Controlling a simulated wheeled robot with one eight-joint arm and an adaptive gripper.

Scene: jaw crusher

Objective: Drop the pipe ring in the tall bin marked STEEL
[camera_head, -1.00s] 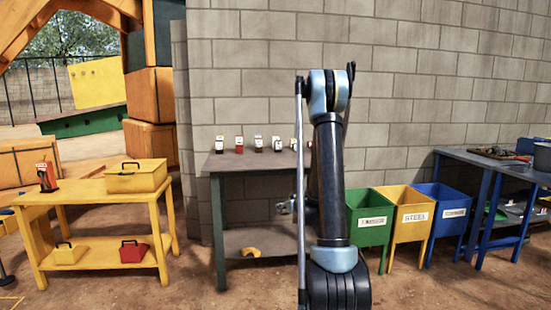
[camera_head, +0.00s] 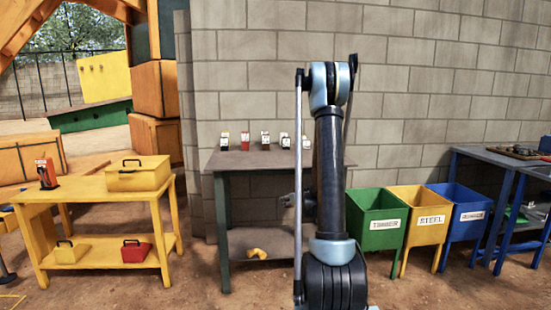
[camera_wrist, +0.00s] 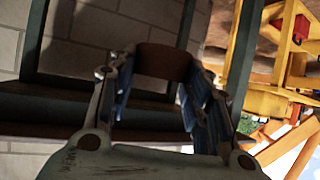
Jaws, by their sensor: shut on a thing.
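The tall yellow bin marked STEEL (camera_head: 423,230) stands on the right in the head view, between a green and a blue bin. My gripper (camera_head: 292,200) shows only in part to the left of my arm, in front of the grey table and left of the bins. In the wrist view, my gripper (camera_wrist: 160,75) is shut on the brown pipe ring (camera_wrist: 163,62), which sits between its fingertips. The ring is not clear in the head view.
The green bin (camera_head: 375,232) and blue bin (camera_head: 462,230) flank STEEL. A grey table (camera_head: 235,162) with small labelled items stands against the block wall. A yellow bench (camera_head: 90,190) is at left, a blue table (camera_head: 500,160) at far right. Bare ground lies before the bins.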

